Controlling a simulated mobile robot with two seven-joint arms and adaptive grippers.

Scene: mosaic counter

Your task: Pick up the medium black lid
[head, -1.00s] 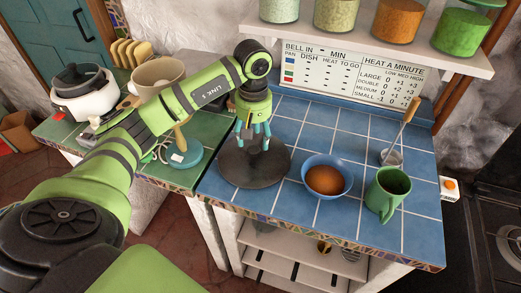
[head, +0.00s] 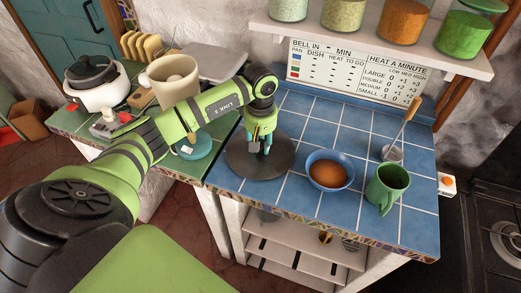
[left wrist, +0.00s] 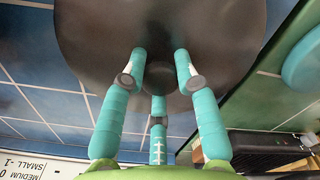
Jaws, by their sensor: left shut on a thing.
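The black lid (head: 240,167) is a dark round disc at the left part of the blue tiled counter. I cannot tell whether the lid is clear of the tiles. My right gripper is not in view.
A blue bowl (head: 312,179) with a brown round thing stands just right of the lid, and a green mug (head: 387,190) beyond it. A beige pot (head: 172,78) and a white cooker (head: 95,95) stand left. A shelf with jars hangs above.

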